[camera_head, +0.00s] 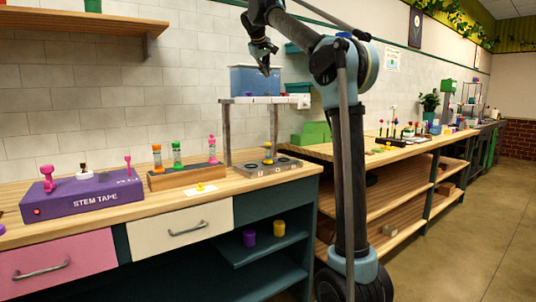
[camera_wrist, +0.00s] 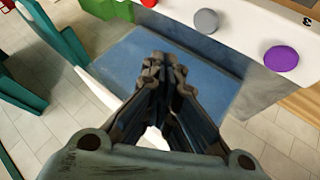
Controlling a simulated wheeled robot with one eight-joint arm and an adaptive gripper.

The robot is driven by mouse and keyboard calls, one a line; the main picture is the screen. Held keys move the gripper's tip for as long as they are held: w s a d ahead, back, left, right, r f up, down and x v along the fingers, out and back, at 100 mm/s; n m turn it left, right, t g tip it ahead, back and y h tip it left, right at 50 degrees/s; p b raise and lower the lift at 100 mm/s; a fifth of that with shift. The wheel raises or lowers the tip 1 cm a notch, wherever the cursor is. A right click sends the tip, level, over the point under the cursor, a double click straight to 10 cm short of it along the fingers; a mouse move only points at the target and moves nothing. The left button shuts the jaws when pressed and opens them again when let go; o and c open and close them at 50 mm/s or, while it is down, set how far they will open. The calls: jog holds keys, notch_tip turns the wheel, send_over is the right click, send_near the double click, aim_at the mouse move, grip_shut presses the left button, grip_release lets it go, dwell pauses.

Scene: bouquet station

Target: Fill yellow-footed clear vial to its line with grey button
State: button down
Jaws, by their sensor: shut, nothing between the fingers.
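The grey button (camera_wrist: 205,20) is on a white panel (camera_wrist: 240,22) in the wrist view, between a red button (camera_wrist: 149,3) and a purple button (camera_wrist: 281,59). In the head view, the panel fronts a raised shelf bearing a blue-filled tank (camera_head: 250,80). My gripper (camera_wrist: 163,62) is shut and empty. It is over the tank in the picture, apart from the grey button; in the head view my gripper (camera_head: 265,68) is high by the tank. A small yellow-based piece (camera_head: 268,155), perhaps the vial, stands on a grey plate below the shelf. Its fill line and level are too small to see.
A wooden rack (camera_head: 186,178) holds vials with orange, green and pink parts. A purple STEM TAPE box (camera_head: 82,198) is left of it. A small yellow item (camera_head: 200,187) lies on a white card. Shelf posts (camera_head: 225,135) flank the grey plate (camera_head: 266,169).

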jog(key=shift+r, duration=1.75)
jog(key=shift+f, duration=4.4)
jog(key=shift+f, duration=0.95)
jog(key=shift+r, duration=1)
jog(key=shift+r, duration=2.5)
